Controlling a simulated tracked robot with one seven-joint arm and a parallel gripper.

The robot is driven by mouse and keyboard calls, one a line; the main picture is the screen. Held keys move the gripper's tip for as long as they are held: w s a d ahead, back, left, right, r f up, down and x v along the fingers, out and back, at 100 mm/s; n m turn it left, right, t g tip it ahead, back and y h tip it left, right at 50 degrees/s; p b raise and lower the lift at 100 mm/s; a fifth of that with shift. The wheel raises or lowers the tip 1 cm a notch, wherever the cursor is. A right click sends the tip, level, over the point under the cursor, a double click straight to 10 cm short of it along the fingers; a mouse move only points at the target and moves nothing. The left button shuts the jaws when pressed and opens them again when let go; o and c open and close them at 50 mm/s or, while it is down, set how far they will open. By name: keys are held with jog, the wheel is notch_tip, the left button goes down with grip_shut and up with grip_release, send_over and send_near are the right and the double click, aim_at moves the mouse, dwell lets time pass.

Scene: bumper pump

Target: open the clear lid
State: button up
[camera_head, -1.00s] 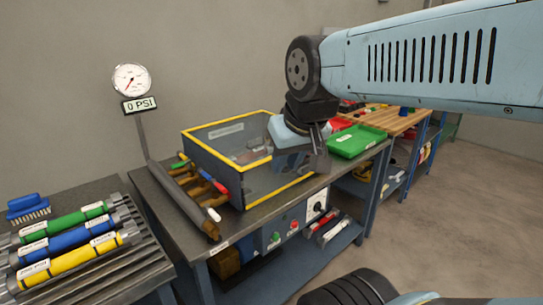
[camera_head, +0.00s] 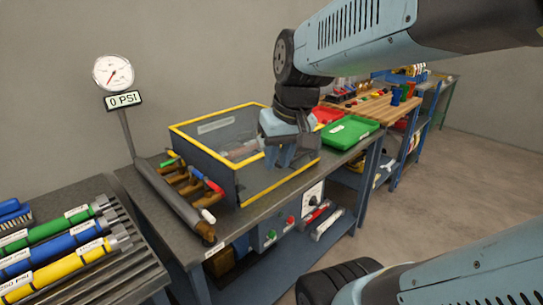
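The clear lid (camera_head: 212,138) lies over the top of a dark-walled box with yellow edges (camera_head: 205,158) on the grey workbench. It looks level and closed, and a pale label shows through or on it. My gripper (camera_head: 279,160) points down at the right part of the box, over or just in front of its right front edge. My gripper hides the right end of the lid, and no handle is visible.
A pipe manifold (camera_head: 185,195) with coloured handles stands left of the box. A gauge (camera_head: 113,73) reading 0 PSI stands behind it. Green (camera_head: 348,132) and red (camera_head: 325,114) trays lie to the right. Green, blue and yellow tubes lie on a left rack (camera_head: 130,270).

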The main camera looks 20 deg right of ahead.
jog(key=w+d+f+m+g+y, duration=0.1)
jog(key=w+d+f+g+y, duration=0.2)
jog(key=w+f+g+y, duration=0.25)
jog(key=m+t+y, duration=0.7)
jog(key=t, duration=1)
send_near(295, 158)
jog(key=x, duration=0.6)
jog(key=f+x, duration=0.1)
jog(key=x, duration=0.3)
jog(key=shift+w, duration=0.1)
jog(key=shift+c, duration=0.4)
grip_shut()
